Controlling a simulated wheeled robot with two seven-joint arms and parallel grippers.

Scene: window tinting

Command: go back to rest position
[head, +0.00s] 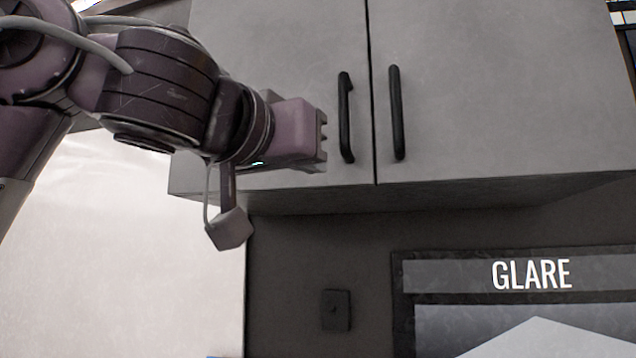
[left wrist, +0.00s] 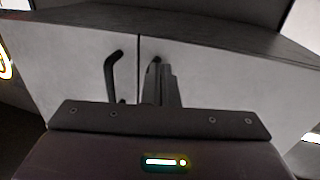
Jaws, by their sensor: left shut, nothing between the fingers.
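My left gripper (head: 318,140) is in front of the grey wall cabinet (head: 285,55), just left of the left black door handle (head: 346,118) in the head view. In the left wrist view its fingers (left wrist: 163,85) are together with nothing between them. They partly cover one handle there. The other handle (left wrist: 112,75) stands clear beside them. I cannot tell whether the fingertips touch the handle or the door. Both cabinet doors look closed. My right gripper is in neither view.
A second black handle (head: 396,112) is on the right door. Below the cabinet are a dark wall with a small switch plate (head: 336,310) and a framed GLARE sign (head: 530,274). A bright pale panel (head: 110,260) is at the lower left.

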